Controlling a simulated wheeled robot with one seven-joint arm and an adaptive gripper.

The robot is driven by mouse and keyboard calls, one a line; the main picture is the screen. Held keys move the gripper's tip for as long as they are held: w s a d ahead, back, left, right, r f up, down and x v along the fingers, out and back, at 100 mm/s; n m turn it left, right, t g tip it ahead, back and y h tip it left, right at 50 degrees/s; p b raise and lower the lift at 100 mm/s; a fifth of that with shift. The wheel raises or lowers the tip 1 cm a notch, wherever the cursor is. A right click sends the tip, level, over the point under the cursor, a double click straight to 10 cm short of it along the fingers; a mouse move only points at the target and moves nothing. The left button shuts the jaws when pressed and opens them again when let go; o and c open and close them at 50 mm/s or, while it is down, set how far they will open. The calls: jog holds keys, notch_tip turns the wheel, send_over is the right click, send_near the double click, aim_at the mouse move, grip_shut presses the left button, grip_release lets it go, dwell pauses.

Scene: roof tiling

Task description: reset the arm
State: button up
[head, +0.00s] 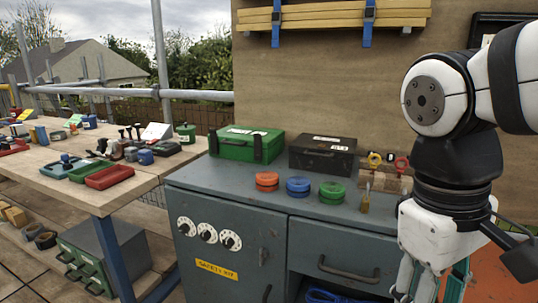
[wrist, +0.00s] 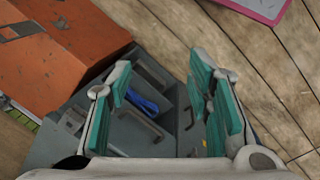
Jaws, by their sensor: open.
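My gripper (head: 432,284) hangs at the lower right of the head view, pointing down, in front of the right part of the grey-blue cabinet (head: 225,250). Its lower end is cut off by the frame edge. In the wrist view my gripper (wrist: 160,82) has its two teal-padded fingers spread wide, with nothing between them. Beyond the fingers, the wrist view shows grey cabinet parts with a handle and a blue item (wrist: 142,103) lower down. My white and black arm fills the right side of the head view.
On the cabinet top stand a green case (head: 247,144), a black case (head: 322,154), and orange (head: 267,181), blue (head: 298,187) and green (head: 332,193) rolls. A cluttered wooden table (head: 150,168) stands left. An orange box (wrist: 75,50) lies beside my gripper; plank floor shows right.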

jog(key=s+f+m+t+y, duration=0.15)
jog(key=s+f+m, duration=0.25)
jog(key=s, duration=0.6)
notch_tip(320, 180, up, 27)
jog(key=t+p, duration=0.3)
jog(key=p, duration=2.2)
jog(key=shift+s+p, duration=0.15)
jog(key=shift+p, duration=0.15)
